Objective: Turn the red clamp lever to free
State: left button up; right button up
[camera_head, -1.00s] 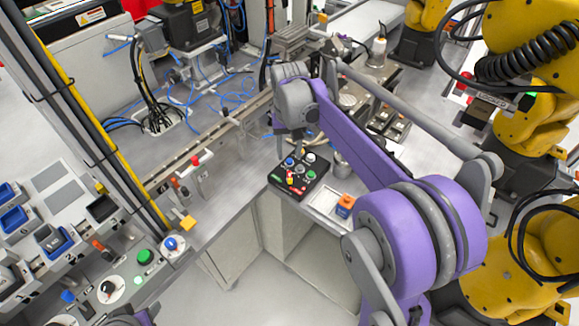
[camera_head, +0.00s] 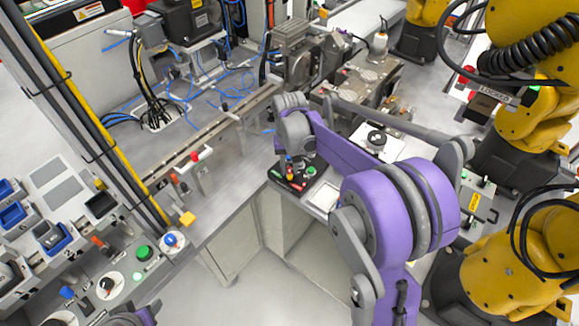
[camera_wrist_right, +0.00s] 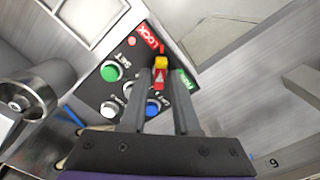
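The red clamp lever (camera_wrist_right: 160,76), with a yellow end, sits on a black control box (camera_head: 277,176) between a red LOCK label (camera_wrist_right: 145,34) and a green FREE label (camera_wrist_right: 186,80). The right gripper (camera_wrist_right: 161,84) reaches down over the box in the right wrist view, one finger on each side of the lever. The fingertips are so close to it that I cannot tell whether they touch it. In the head view my purple right arm hides part of the box.
Green (camera_wrist_right: 112,71), white (camera_wrist_right: 109,109) and blue (camera_wrist_right: 153,107) buttons lie near the fingers. A white tray (camera_head: 325,196) is beside the box. Yellow robot arms (camera_head: 480,280) stand at the right. A panel with buttons (camera_head: 145,253) is at the lower left.

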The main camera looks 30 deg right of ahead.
grip_shut()
pick_arm(q)
jog(key=shift+f, duration=0.1)
pick_arm(e)
jog(key=m, duration=0.3)
jog(key=shift+b, duration=0.4)
jog(key=m+b, duration=0.1)
jog(key=m, duration=0.8)
jog(key=shift+m+b, duration=0.35)
jog(key=shift+m, duration=0.05)
pick_arm(q)
jog(key=shift+s+f+b, duration=0.1)
jog(key=shift+s+f, duration=0.15)
jog(key=shift+f, duration=0.4)
jog(key=shift+s+f+b, duration=0.1)
jog(key=shift+s+f, duration=0.15)
jog(key=shift+f, duration=0.45)
jog(key=shift+s+f+b, duration=0.1)
jog(key=shift+s+f, duration=0.15)
jog(key=shift+f, duration=0.4)
pick_arm(e)
jog(key=shift+m, duration=2.5)
jog(key=shift+o, duration=1.9)
grip_release()
